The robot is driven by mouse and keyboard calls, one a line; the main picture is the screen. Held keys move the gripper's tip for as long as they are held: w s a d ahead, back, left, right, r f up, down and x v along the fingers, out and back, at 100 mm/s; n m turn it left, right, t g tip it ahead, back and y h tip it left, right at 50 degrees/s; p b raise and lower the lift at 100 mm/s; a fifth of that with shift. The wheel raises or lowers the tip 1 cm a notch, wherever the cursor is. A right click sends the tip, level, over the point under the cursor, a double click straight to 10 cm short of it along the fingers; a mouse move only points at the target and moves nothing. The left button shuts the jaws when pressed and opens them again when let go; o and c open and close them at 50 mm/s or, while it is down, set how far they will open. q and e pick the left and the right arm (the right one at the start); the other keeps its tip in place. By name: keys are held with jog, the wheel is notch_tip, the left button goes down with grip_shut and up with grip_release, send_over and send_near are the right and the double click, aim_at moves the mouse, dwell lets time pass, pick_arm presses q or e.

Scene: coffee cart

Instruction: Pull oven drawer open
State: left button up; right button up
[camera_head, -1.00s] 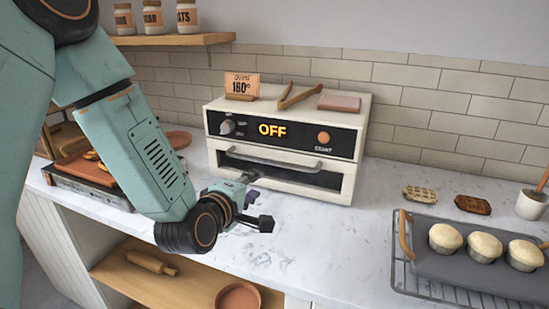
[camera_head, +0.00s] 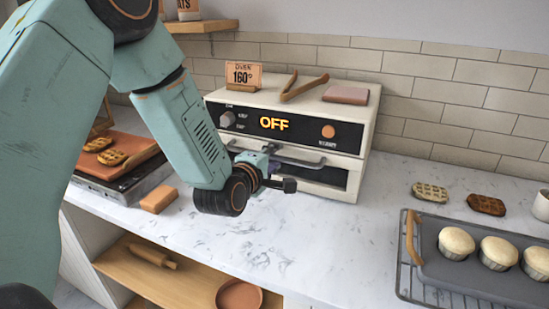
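The oven (camera_head: 350,115) is a cream box with a black control panel reading OFF. Its drawer front (camera_head: 335,187) below the panel looks shut, with a light bar handle (camera_head: 308,161) across it. My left gripper (camera_head: 280,175) is in front of the left half of the handle, its dark fingers apart. It looks open and empty. Whether it touches the handle cannot be told. The gripper and wrist hide the lower left part of the oven front. My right gripper is out of view.
On the oven are a 160° sign (camera_head: 243,76), wooden tongs (camera_head: 303,87) and a pink block (camera_head: 346,95). A grey tray with muffins (camera_head: 470,275) is at right, near two waffles (camera_head: 430,192). A griddle (camera_head: 125,185) is at left.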

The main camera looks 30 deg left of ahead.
pick_arm(q)
jog(key=shift+w+a, duration=0.1)
jog(key=shift+w, duration=0.05)
jog(key=shift+s+r, duration=0.55)
jog(key=shift+s, duration=0.2)
jog(key=shift+w+f, duration=0.5)
jog(key=shift+w, duration=0.25)
jog(key=c, duration=0.4)
jog(key=shift+s+r, duration=0.35)
jog(key=shift+s, duration=0.15)
grip_shut()
jog(key=shift+w+f, duration=0.2)
jog(key=shift+w, duration=0.15)
jog(key=shift+s+r, duration=0.1)
